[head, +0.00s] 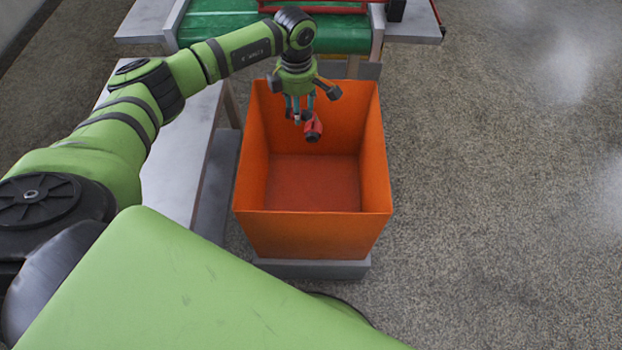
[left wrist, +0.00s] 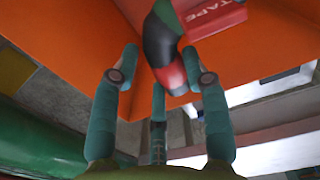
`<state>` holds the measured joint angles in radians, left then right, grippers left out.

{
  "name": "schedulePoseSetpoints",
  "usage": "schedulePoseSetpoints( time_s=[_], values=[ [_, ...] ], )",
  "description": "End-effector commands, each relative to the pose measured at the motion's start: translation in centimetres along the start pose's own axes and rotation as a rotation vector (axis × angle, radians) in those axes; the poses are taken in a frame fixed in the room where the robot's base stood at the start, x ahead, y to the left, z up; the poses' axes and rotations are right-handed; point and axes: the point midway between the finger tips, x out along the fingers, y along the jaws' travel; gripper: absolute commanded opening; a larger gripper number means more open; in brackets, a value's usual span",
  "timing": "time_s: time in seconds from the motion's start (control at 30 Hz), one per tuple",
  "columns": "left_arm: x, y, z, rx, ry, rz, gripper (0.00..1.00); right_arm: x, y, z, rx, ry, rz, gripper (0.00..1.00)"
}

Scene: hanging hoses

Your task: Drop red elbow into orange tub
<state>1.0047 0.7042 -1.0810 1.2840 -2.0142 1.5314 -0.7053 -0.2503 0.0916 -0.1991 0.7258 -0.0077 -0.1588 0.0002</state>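My left gripper (head: 298,108) hangs fingers down over the orange tub (head: 252,190), near its back wall. Its teal fingers also show in the left wrist view (left wrist: 160,75), spread apart. The red elbow (head: 313,126), with a dark end, is just below and right of the fingertips, in the air inside the tub's opening. In the left wrist view the black and red elbow (left wrist: 162,40) is between and beyond the fingertips, tilted. A gap shows beside the left finger. Whether a fingertip still touches it is unclear. My right gripper is not in view.
A green conveyor (head: 342,34) with a red frame stands behind the tub. A grey bench (head: 182,170) is at its left. Concrete floor (head: 500,190) is clear to the right. A red surface lettered TAPE (left wrist: 214,16) shows beside the elbow; what it belongs to is unclear.

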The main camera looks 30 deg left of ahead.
Motion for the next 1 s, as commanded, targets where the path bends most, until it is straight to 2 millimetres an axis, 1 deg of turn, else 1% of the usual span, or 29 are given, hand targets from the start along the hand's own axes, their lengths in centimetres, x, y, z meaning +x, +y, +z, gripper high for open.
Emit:
schedulePoseSetpoints(
  time_s=[0.33, 0.47, 0.57, 0.8, 0.9, 1.0],
  values=[
    [0.0, 0.0, 0.0, 0.0, 0.0, 0.0, 0.67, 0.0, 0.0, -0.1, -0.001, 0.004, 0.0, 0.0],
    [-0.9, 0.1, 0.0, 0.0, -0.001, 0.003, 0.67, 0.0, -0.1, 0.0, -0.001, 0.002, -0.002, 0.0],
    [-2.4, 0.1, 0.0, 0.0, -0.002, 0.004, 0.67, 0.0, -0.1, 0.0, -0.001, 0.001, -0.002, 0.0],
    [-7.6, 0.1, 0.0, 0.0, -0.001, 0.005, 0.67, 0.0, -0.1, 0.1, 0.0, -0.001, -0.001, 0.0],
    [-9.4, 0.1, 0.0, 0.0, -0.001, 0.003, 0.67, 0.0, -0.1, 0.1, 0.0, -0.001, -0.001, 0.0],
    [-10.8, 0.0, 0.0, 0.0, -0.001, 0.002, 0.67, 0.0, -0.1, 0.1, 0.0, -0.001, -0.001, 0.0]
  ],
)
